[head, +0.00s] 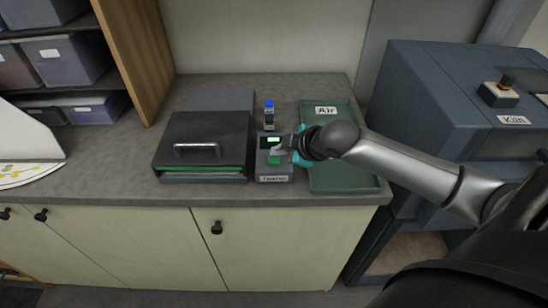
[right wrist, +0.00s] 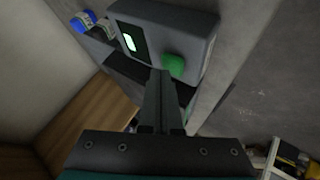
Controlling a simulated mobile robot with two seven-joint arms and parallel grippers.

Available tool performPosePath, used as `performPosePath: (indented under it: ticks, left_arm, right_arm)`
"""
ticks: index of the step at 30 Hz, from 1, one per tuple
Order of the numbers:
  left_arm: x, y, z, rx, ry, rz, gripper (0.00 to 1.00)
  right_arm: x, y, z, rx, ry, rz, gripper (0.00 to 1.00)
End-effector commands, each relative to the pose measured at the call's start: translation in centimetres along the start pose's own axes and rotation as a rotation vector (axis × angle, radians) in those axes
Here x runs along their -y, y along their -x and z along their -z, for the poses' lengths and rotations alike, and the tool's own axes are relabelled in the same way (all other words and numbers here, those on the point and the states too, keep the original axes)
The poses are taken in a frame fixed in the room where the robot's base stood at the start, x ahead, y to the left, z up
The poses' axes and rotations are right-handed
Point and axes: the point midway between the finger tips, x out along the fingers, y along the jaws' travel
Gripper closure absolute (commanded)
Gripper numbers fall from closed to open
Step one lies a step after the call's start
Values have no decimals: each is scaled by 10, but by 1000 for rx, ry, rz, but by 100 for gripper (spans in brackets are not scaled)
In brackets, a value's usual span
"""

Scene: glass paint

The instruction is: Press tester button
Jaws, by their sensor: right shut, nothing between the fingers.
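The tester (head: 273,170) is a small grey box with a label on its front, standing on the grey counter. It has a lit screen (right wrist: 130,42) and a green button (right wrist: 174,65). In the head view the green button (head: 274,160) is partly covered by my right gripper (head: 278,152). My right gripper is shut and empty, its fingertips at the button. In the right wrist view the shut fingers (right wrist: 162,75) end right beside the button; I cannot tell whether they touch it. My left gripper is not in view.
A black case (head: 203,137) with a handle stands left of the tester. A green tray (head: 345,178) labelled "Air" lies to the right. A small blue-capped bottle (head: 269,106) stands behind the tester. The blue kiln (head: 430,110) is at the right. Counter at the left is partly clear.

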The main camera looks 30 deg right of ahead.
Motion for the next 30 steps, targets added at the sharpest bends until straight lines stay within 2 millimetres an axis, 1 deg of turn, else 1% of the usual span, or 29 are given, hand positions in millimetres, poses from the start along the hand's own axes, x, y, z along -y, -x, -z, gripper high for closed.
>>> performPosePath:
  ticks: [30]
  left_arm:
    - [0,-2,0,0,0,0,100]
  right_arm:
    - [6,-7,-5,1,-1,2,100]
